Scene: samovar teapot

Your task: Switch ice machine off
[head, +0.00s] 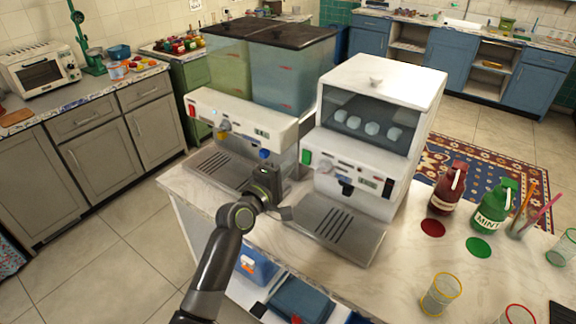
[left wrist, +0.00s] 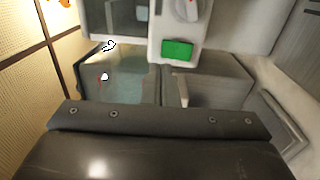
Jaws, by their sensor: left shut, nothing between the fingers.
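The ice machine (head: 413,88) is a white box on the counter, with several pale ice pieces behind its dark front window. A lit green switch (head: 306,157) sits at the left end of its front panel. The green switch also shows in the left wrist view (left wrist: 177,49), just beyond the fingers. My left gripper (head: 268,180) is shut and empty, in front of the gap between the ice machine and its left neighbour. It is lower and left of the green switch, apparently apart from it. My right gripper is not in view.
A white drink dispenser (head: 240,115) with a red switch (head: 192,110) and two tanks stands left of the ice machine. A metal drip tray (head: 350,247) lies in front of the ice machine. Red (head: 446,190) and green (head: 492,208) bottles and glasses (head: 441,293) stand at the right.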

